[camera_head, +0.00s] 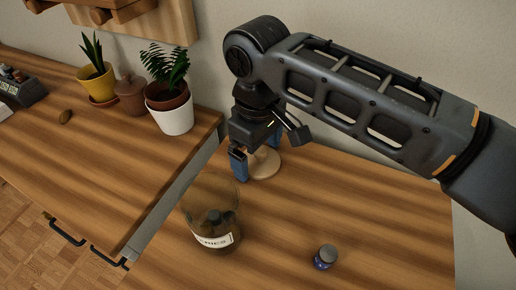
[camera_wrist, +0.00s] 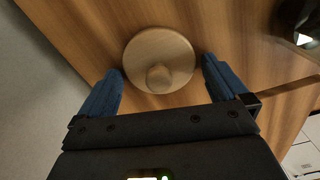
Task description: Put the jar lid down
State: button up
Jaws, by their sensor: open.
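The jar lid (camera_head: 264,165) is a pale wooden disc with a round knob. It lies flat on the desk near the wall, knob up. The wrist view also shows the lid (camera_wrist: 159,60), just ahead of the fingers. My gripper (camera_head: 256,170) points down over the lid, its blue fingers to either side. In the wrist view my gripper (camera_wrist: 164,80) is open, with clear gaps between the fingers and the knob. The glass jar (camera_head: 212,217) stands without a lid in front of my gripper, with dark contents and a white label.
A small dark blue bottle (camera_head: 325,257) with a grey cap stands to the right of the jar. A higher wooden surface (camera_head: 90,150) on the left carries potted plants and a brown lidded pot (camera_head: 131,96). The wall is close behind my gripper.

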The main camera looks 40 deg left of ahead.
notch_tip(320, 180, up, 12)
jog(key=shift+r, duration=0.2)
dwell(0.4)
dwell(0.4)
